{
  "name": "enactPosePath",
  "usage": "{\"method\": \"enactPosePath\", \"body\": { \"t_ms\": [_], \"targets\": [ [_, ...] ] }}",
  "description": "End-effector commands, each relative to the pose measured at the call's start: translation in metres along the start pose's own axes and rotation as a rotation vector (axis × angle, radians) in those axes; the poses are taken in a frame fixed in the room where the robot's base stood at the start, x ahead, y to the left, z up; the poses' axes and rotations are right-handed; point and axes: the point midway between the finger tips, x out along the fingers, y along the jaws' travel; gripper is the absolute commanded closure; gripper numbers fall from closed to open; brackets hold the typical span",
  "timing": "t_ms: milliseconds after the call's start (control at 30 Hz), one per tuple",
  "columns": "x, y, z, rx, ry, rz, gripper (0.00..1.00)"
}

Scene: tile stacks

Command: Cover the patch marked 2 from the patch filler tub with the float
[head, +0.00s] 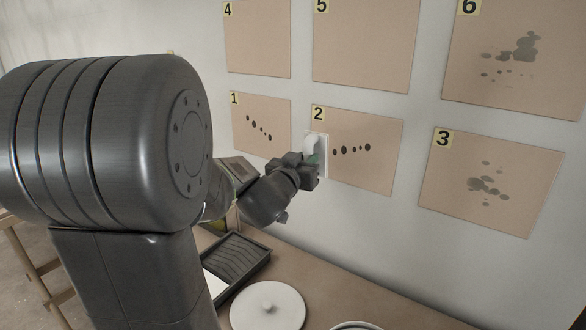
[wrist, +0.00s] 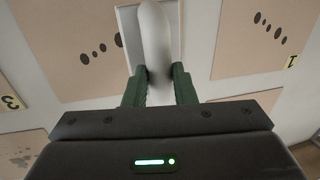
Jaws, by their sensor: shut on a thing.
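The panel marked 2 (head: 372,150) is a tan board on the wall with a row of dark spots (head: 350,150) right of the float. My gripper (head: 308,172) is shut on the handle of the float (head: 324,141), a white plate held upright at the panel's left part. I cannot tell whether the plate touches the board. In the wrist view, green fingers (wrist: 160,85) grip the pale handle (wrist: 155,35), and dark spots (wrist: 100,50) show beside the plate. I cannot pick out the filler tub for certain; a round rim (head: 356,325) is cut off at the bottom.
Panels 1 (head: 262,122) and 3 (head: 490,180) flank panel 2 and carry dark spots or blotches. Panel 6 (head: 520,60) has grey blotches. On the bench below lie a dark ribbed tray (head: 243,258) and a round white lid with a knob (head: 268,308).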

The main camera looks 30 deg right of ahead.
Motion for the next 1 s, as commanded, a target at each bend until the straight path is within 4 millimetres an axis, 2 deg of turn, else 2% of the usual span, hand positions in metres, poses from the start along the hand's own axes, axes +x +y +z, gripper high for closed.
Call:
{"method": "enactPosePath", "body": {
  "t_ms": [200,433,1000],
  "targets": [
    [0.024,0.005,0.002,0.000,0.000,0.000,0.94],
    [0.043,0.008,0.001,-0.001,0.000,-0.001,0.94],
    [0.049,0.009,0.000,0.000,0.000,-0.003,0.94]
  ]
}}
